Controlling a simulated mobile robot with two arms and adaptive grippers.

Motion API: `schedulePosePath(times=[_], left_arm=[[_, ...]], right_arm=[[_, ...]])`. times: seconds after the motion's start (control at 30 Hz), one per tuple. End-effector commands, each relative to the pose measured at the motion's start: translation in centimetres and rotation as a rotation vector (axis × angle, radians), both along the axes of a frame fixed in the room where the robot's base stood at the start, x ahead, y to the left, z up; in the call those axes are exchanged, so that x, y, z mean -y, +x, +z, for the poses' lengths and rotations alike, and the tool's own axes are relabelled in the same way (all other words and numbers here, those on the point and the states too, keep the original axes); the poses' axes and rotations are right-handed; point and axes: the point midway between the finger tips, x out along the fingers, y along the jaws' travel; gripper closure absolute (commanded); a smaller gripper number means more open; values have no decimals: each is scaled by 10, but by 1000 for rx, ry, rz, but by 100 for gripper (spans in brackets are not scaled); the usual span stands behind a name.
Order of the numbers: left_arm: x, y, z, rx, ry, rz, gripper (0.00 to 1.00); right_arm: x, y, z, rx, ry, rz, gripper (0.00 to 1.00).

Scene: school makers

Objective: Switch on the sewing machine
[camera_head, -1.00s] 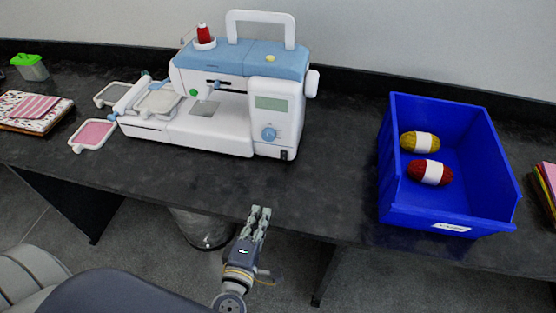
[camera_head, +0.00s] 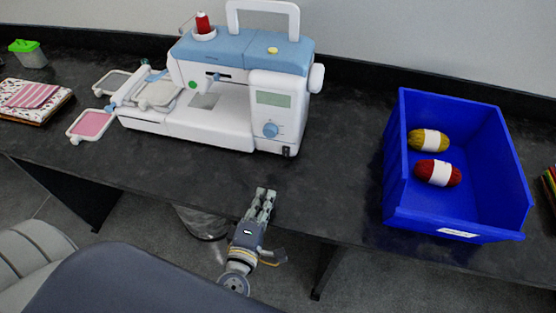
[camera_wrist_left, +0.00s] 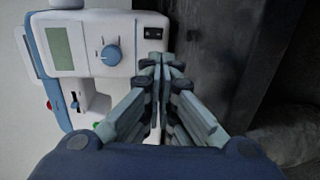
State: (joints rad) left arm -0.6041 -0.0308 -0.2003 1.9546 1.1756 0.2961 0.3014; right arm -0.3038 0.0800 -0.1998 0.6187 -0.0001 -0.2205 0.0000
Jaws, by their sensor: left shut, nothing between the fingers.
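The white and blue sewing machine (camera_head: 230,85) stands upright on the dark table, with a grey display and a blue dial (camera_head: 271,130) on its right front. A small black switch (camera_head: 287,151) sits low at its right front corner. In the left wrist view the machine (camera_wrist_left: 80,25), its dial (camera_wrist_left: 111,55) and the black switch (camera_wrist_left: 153,33) show. My left gripper (camera_head: 265,192) is shut and empty over the table's front edge, apart from the machine and in front of the switch. In the left wrist view its fingertips (camera_wrist_left: 158,62) point towards the switch. My right gripper is not in view.
A blue bin (camera_head: 455,219) with a yellow and a red yarn ball stands on the right. Embroidery hoops (camera_head: 90,125) lie by the machine's left side. Folded fabric (camera_head: 35,101) and a green-lidded container (camera_head: 28,54) are at far left. Table between machine and bin is clear.

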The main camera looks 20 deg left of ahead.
Motion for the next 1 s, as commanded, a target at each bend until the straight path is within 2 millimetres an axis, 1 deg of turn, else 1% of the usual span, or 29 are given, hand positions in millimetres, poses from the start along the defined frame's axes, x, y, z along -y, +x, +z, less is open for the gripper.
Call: schedulePosePath(times=[0.17, 0.5, 0.7, 0.83, 1.0], left_arm=[[-2, 22, 1, 4, 0, 1, 100], [-9, 82, -7, 4, 1, 0, 100], [-13, 113, -12, 3, 1, 0, 100], [-14, 126, -15, 1, 0, 0, 100], [-15, 134, -16, 1, 1, 0, 100]], right_arm=[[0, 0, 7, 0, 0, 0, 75], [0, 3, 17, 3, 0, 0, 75], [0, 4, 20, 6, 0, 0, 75], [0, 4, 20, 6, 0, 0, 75], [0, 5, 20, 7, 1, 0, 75]])
